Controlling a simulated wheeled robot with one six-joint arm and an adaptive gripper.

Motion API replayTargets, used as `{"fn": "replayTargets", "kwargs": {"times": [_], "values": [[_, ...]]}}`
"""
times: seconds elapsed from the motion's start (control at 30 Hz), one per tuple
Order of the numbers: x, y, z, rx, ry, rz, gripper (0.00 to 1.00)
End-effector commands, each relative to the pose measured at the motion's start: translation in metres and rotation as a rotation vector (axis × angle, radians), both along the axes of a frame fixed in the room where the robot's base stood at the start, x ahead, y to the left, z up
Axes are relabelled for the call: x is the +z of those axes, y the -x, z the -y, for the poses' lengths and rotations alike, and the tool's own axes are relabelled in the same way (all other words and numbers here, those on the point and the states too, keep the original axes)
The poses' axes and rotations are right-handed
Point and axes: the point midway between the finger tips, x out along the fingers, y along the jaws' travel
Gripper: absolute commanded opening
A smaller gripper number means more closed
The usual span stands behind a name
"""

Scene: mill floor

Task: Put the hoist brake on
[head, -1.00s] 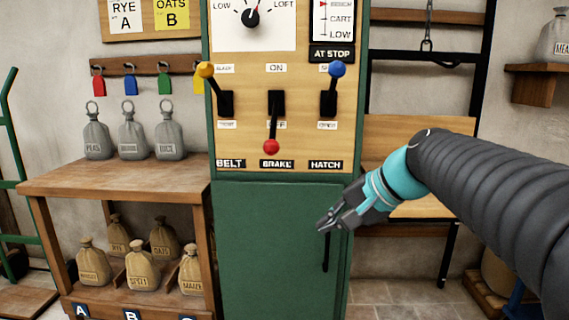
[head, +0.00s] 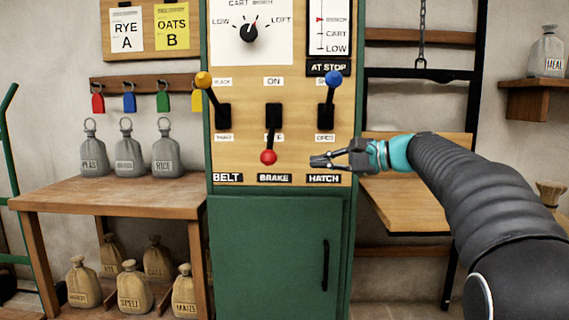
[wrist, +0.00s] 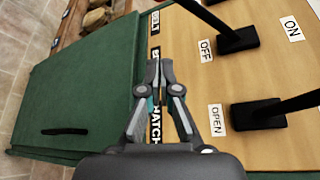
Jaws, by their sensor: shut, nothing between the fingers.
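The brake lever has a red knob (head: 268,157) and points down, at the lower label, on the wooden control panel (head: 235,150). The "ON" label (head: 274,81) is above its slot. In the wrist view the brake lever's black base (wrist: 238,40) shows beside the "OFF" label (wrist: 206,50); its knob is out of that view. My gripper (head: 314,162) is shut and empty, to the right of the red knob and apart from it, below the hatch lever. In the wrist view my gripper (wrist: 160,70) points along the panel's lower edge, over the name labels.
A green cabinet door (head: 265,255) is below. A bench with grey sacks (head: 165,155) stands left.

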Motion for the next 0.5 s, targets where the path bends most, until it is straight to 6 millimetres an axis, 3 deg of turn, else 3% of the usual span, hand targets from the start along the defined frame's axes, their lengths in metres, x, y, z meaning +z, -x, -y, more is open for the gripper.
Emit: {"fn": "replayTargets", "kwargs": {"times": [0.17,0.5], "values": [[-0.003,-0.005,-0.013,0.004,0.001,0.000,0.00],[-0.015,-0.032,-0.066,0.004,0.001,0.000,0.00]]}}
